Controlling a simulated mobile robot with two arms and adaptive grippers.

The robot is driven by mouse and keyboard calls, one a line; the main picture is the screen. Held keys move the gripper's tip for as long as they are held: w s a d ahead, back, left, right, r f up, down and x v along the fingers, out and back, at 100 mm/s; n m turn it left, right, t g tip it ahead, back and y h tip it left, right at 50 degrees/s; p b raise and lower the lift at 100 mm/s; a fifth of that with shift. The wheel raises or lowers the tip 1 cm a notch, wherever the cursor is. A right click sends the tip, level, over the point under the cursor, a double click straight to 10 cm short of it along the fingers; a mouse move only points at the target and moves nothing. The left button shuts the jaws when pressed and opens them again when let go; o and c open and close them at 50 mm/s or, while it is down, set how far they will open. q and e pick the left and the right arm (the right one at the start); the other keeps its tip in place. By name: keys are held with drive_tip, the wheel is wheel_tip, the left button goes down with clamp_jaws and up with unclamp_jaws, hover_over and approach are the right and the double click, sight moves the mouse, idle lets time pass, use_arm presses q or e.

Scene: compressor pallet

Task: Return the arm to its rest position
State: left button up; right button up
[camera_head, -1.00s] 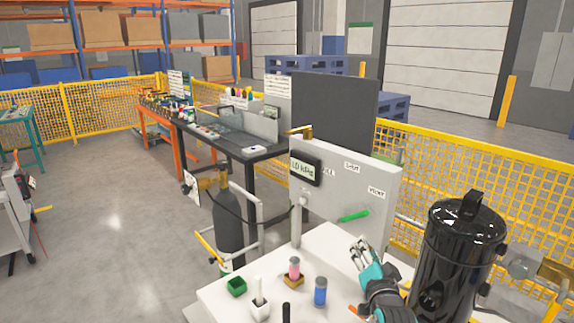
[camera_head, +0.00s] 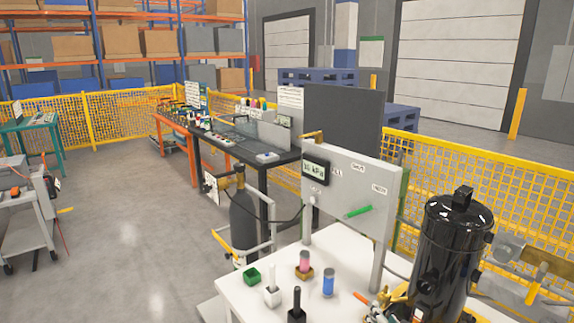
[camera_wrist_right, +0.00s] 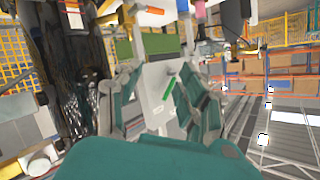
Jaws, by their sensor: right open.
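My right gripper (camera_wrist_right: 155,100) shows in the right wrist view, its two teal-and-grey fingers spread apart with nothing between them. Past the fingers is the grey panel (camera_wrist_right: 158,75) with a green lever (camera_wrist_right: 169,88). The black cylindrical tank (camera_wrist_right: 68,70) is left of the fingers, apart from them. In the head view the panel (camera_head: 345,190), its green lever (camera_head: 359,211) and the tank (camera_head: 450,250) stand at the white table. I cannot make out the right gripper clearly there. My left gripper is in neither view.
The white table (camera_head: 250,300) holds a green block (camera_head: 252,276), a pink-topped piece (camera_head: 304,262), a blue cylinder (camera_head: 328,282) and a black-handled tool (camera_head: 297,302). A dark gas cylinder (camera_head: 243,222) stands left of it. A yellow mesh fence (camera_head: 525,190) runs behind.

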drive_tip(key=s+a+f+n+g, duration=0.1)
drive_tip(key=s+f+n+g, duration=0.25)
drive_tip(key=s, duration=0.75)
drive_tip(key=s+f+n+g, duration=0.2)
drive_tip(key=s+f+g, duration=0.15)
drive_tip(key=s, duration=0.75)
drive_tip(key=s+a+f+n+g, duration=0.1)
drive_tip(key=s+f+n+g, duration=0.3)
drive_tip(key=s, duration=0.7)
wheel_tip(320, 180, down, 24)
drive_tip(key=f+m, duration=0.1)
drive_tip(key=m, duration=0.1)
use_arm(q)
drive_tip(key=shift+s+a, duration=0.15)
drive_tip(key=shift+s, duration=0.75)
use_arm(e)
drive_tip(key=s+d+f+g, duration=0.2)
drive_tip(key=s+d+f, duration=0.1)
drive_tip(key=s+f, duration=1.5)
drive_tip(key=shift+d+n, duration=0.2)
drive_tip(key=shift+n, duration=0.15)
idle(0.4)
